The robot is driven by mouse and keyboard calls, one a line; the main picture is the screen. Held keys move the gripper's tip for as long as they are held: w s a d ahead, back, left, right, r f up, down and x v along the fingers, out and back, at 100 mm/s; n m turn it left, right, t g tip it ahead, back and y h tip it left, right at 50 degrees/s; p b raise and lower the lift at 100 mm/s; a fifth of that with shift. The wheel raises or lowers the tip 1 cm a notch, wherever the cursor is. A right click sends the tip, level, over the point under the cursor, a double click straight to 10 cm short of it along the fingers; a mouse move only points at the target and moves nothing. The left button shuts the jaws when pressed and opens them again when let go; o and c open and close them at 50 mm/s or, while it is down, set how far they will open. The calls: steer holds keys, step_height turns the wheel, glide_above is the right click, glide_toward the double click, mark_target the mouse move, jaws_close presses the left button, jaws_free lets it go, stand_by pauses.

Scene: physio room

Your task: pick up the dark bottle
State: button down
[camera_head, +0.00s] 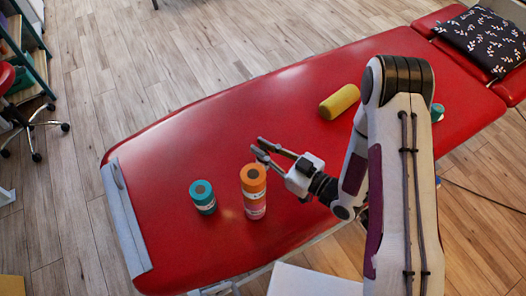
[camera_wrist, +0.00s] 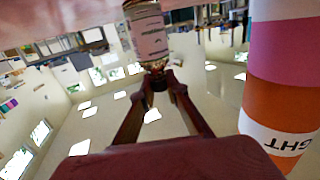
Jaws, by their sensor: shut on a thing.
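The dark bottle (camera_wrist: 148,38) shows in the wrist view as a brownish bottle with a white label and a dark cap. My gripper (camera_wrist: 158,84) is shut on its cap end. The bottle's far end is cut off by the top edge of that view, so I cannot tell whether it touches the table. In the head view my gripper (camera_head: 262,148) is over the red table, just behind the top of an orange and pink striped container (camera_head: 254,192). I cannot make out the bottle there; the container and fingers may hide it.
The striped container (camera_wrist: 284,90) is close at the right in the wrist view. A teal can (camera_head: 203,198) stands left of it on the red treatment table (camera_head: 180,150). A yellow roller (camera_head: 339,102) lies farther back. A patterned cushion (camera_head: 485,40) is at the far right. The table's left part is mostly clear.

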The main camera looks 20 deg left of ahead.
steer(key=shift+r, duration=3.5)
